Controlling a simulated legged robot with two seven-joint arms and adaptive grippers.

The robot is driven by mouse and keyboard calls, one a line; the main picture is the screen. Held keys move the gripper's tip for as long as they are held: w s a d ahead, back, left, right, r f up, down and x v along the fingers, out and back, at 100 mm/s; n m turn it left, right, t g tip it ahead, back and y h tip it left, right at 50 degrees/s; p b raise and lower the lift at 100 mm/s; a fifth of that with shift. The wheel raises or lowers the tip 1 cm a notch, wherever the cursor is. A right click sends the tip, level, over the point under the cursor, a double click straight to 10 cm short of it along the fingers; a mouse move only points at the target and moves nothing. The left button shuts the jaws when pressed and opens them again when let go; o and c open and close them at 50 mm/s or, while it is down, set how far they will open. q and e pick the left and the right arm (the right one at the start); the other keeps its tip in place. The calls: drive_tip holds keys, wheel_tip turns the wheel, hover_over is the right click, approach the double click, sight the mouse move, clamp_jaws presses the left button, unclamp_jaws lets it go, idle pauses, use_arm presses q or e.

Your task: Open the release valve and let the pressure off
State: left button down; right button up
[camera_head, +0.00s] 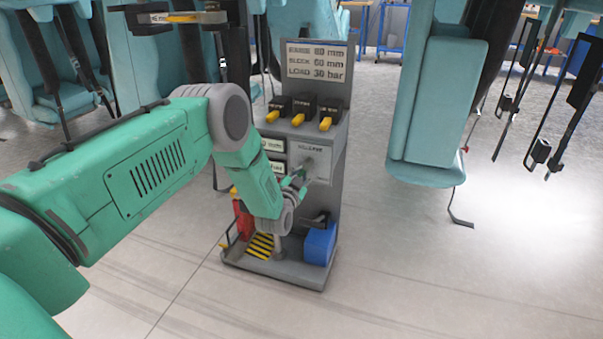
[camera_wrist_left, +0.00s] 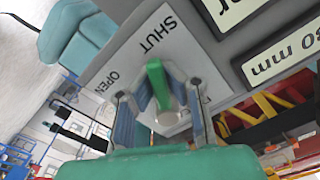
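The release valve has a green lever handle (camera_wrist_left: 157,84) on a pale plate (camera_wrist_left: 140,50) marked SHUT and OPEN. In the left wrist view the lever's free end points up towards the SHUT word, away from OPEN. My left gripper (camera_wrist_left: 157,98) has a finger on each side of the lever, with gaps showing between fingers and handle; it looks open. In the head view my left gripper (camera_head: 298,180) is at the valve plate (camera_head: 316,160) on the grey stand's front, hiding most of the lever. My right gripper is not in view.
The grey stand (camera_head: 338,130) carries a sign (camera_head: 317,60) reading 80 mm, 60 mm and 30 bar, and several yellow-handled levers (camera_head: 298,118). A blue box (camera_head: 320,243) and a red item (camera_head: 243,220) sit on its base. Teal seats (camera_head: 437,110) hang either side.

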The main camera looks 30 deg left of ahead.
sight(319, 171)
use_arm(q)
drive_tip(key=d+n, duration=0.1)
drive_tip(key=n, duration=0.2)
drive_tip(key=d+n, duration=0.1)
drive_tip(key=n, duration=0.3)
drive_tip(key=d+f+n, duration=0.1)
drive_tip(key=n, duration=0.2)
drive_tip(key=shift+w+d+f+n+b, duration=0.1)
drive_tip(key=shift+w+d+n+b, duration=0.1)
drive_tip(key=shift+n+b, duration=0.2)
drive_tip(key=shift+d+r+n, duration=0.2)
drive_tip(key=shift+d+n, duration=0.1)
drive_tip(key=shift+n, duration=0.7)
drive_tip(key=shift+d+r+n, duration=0.15)
drive_tip(key=shift+d+n, duration=0.1)
drive_tip(key=shift+n, duration=0.75)
drive_tip(key=shift+w, duration=0.1)
drive_tip(key=c, duration=1.6)
unclamp_jaws()
drive_tip(key=shift+w+r, duration=0.1)
drive_tip(key=shift+r, duration=0.1)
drive_tip(key=shift+r, duration=0.1)
